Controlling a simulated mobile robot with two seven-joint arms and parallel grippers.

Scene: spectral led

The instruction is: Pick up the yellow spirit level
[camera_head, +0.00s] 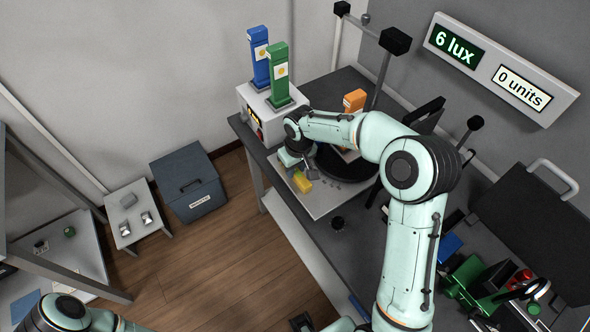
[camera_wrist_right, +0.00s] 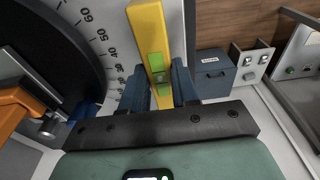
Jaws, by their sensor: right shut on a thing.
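The yellow spirit level (camera_wrist_right: 149,32) is a yellow bar with a green vial. In the right wrist view it stands between the blue-grey fingers of my right gripper (camera_wrist_right: 158,88), which are shut on it. In the head view the yellow level (camera_head: 302,182) shows as a small block at the front edge of the pale board on the bench. My right gripper (camera_head: 305,173) is small there and partly hidden by its wrist. I cannot tell whether the level touches the board.
A dark round disc (camera_wrist_right: 35,45) with a number scale lies beside the level. An orange block (camera_head: 355,100) stands behind my arm. Blue (camera_head: 259,58) and green (camera_head: 278,75) blocks stand on a white box (camera_head: 258,118). A grey-blue case (camera_head: 190,182) sits on the floor, with open floor nearby.

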